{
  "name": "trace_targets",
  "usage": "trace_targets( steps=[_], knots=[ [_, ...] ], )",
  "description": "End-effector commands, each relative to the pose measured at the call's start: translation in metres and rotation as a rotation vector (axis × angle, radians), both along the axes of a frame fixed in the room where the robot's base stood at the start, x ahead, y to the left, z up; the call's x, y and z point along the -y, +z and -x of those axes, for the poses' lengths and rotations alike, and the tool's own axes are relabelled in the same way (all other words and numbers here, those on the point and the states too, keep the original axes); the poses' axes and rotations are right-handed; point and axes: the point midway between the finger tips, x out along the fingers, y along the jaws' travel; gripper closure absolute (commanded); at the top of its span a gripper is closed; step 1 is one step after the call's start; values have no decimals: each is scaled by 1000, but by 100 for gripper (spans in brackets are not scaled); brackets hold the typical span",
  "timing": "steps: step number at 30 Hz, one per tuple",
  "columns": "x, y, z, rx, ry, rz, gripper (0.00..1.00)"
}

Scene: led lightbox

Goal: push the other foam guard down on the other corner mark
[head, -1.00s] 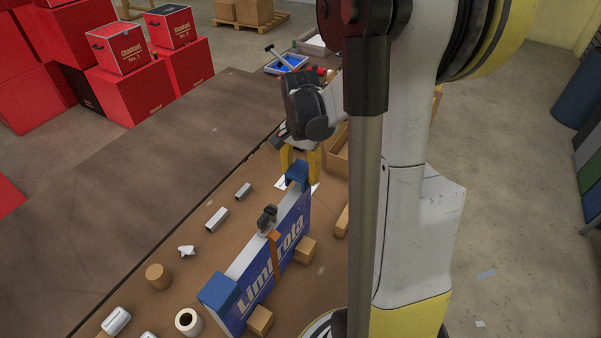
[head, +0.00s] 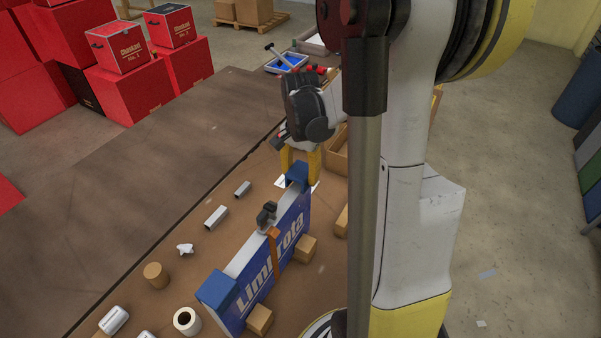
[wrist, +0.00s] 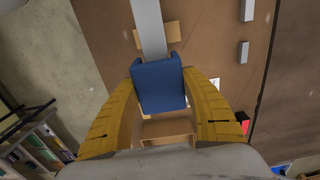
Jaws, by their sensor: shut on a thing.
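The lightbox (head: 277,248) stands upright on the brown table, with a blue "Limorota" face and a pale top edge. One blue foam guard (head: 217,290) sits on its near corner. The other blue foam guard (head: 297,173) is at the far corner, and it also shows in the wrist view (wrist: 158,87). My gripper (head: 301,166) has its yellow fingers shut on the sides of this far guard, seen in the wrist view too (wrist: 160,104). The pale top edge (wrist: 149,28) runs up to the guard. The corner mark under the guard is hidden.
A black clamp (head: 267,215) and an orange strap (head: 275,250) sit on the lightbox. Wooden blocks (head: 305,248) stand against its front. A tape roll (head: 187,321), a cork-coloured cylinder (head: 156,275) and metal pieces (head: 216,217) lie left of it. A cardboard box (head: 337,152) is behind my gripper.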

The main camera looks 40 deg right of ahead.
Motion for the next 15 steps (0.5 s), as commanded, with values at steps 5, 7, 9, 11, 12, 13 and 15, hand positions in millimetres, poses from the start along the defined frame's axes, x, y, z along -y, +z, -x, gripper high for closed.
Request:
trace_targets(
  steps=[5, 7, 9, 11, 12, 13, 15],
  knots=[
    [0, -6, 0, 0, 0, 0, 79],
    [0, -7, 0, 0, 0, 0, 79],
    [0, -9, 0, 0, 0, 0, 79],
    [0, -11, 0, 0, 0, 0, 79],
    [0, -12, 0, 0, 0, 0, 79],
    [0, -12, 0, 0, 0, 0, 79],
    [0, -14, 0, 0, 0, 0, 79]
  ],
)
